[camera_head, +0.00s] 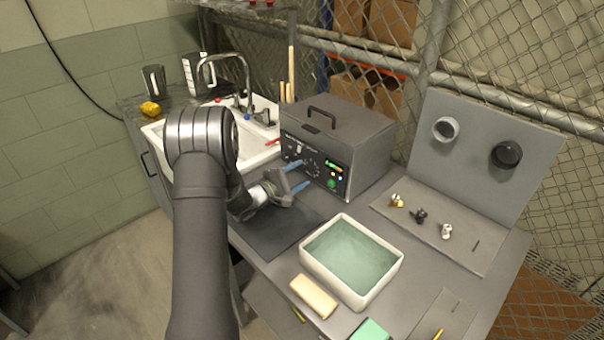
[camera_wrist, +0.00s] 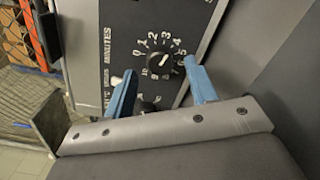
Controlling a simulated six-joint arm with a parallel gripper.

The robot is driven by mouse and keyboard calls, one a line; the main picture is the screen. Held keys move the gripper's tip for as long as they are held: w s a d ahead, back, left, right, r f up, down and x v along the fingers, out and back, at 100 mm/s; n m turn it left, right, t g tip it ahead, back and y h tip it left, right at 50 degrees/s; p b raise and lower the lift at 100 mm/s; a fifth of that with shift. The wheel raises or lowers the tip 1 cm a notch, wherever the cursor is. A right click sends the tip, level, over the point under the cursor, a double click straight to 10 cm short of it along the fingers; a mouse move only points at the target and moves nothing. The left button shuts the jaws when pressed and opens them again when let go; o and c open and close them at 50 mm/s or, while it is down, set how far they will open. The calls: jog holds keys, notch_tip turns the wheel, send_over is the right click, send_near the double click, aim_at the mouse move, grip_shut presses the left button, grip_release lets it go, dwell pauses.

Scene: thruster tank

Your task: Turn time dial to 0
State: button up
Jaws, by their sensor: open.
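The grey box-shaped machine (camera_head: 335,140) stands on the bench with a black control panel facing my arm. In the wrist view the time dial (camera_wrist: 158,63), a round dial ringed by white numerals, sits beside the word MINUTES. A pale mark shows on its knob, but I cannot tell exactly which numeral it points to. My gripper (camera_head: 304,173) has two blue fingers spread apart in front of the panel. In the wrist view my gripper (camera_wrist: 159,67) has its open fingertips on either side of the dial; contact is not clear. The fingers hold nothing.
Another dark knob (camera_wrist: 150,104) lies below the dial between the fingers. A green button (camera_head: 331,183) is on the panel. A white tub of liquid (camera_head: 350,258) stands right of my gripper. The sink (camera_head: 250,155) is behind my arm.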

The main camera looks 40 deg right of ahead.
jog(key=shift+d, duration=0.85)
jog(key=c, duration=1)
jog(key=shift+n, duration=0.3)
